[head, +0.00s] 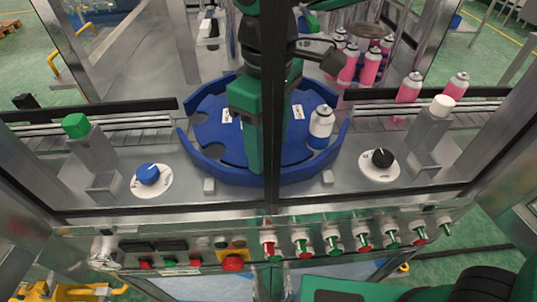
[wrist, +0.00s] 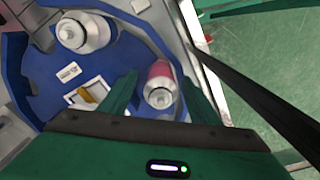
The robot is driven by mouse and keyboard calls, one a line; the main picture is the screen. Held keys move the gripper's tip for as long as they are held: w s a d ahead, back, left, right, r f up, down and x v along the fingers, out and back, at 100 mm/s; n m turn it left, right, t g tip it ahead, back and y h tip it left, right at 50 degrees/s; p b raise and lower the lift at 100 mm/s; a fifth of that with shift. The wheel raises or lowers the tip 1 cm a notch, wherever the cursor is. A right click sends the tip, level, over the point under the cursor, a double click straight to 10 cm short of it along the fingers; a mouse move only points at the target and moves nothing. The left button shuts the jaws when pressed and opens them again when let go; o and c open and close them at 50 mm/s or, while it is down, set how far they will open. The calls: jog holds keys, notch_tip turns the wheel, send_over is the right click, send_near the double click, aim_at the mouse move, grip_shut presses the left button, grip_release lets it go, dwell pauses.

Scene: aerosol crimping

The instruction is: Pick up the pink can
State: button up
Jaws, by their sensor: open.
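The pink can (wrist: 159,72), with a silver top, stands at the edge of the blue star wheel (wrist: 110,131) in the wrist view. My gripper (wrist: 160,80) is open, with one finger on each side of this can. A gap shows on the left; I cannot tell whether the right finger touches. In the head view my arm reaches down over the blue wheel (head: 208,133) and hides this can and the fingertips. A white can with a blue base (head: 321,128) stands on the wheel to the right of my arm; it also shows in the wrist view (wrist: 85,33).
Several other pink cans (head: 370,67) stand at the back right, and two (head: 408,88) are by the right conveyor. A blue guard rim (head: 190,155) curves around the wheel. Metal frame bars and a control panel (head: 200,250) lie in front. White labels lie on the wheel.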

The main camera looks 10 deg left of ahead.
aim_at(266, 127)
jog(key=c, duration=1.1)
jog(key=shift+c, duration=0.2)
jog(key=shift+r, duration=0.1)
jog(key=shift+r, duration=0.5)
jog(key=r, duration=0.3)
jog(key=shift+a+r, duration=0.15)
jog(key=shift+a, duration=0.1)
jog(key=s+a+r, duration=0.2)
jog(key=a+r, duration=0.4)
jog(key=a, duration=0.5)
jog(key=shift+s+r, duration=0.25)
jog(key=shift+r, duration=2.45)
jog(key=shift+d, duration=0.1)
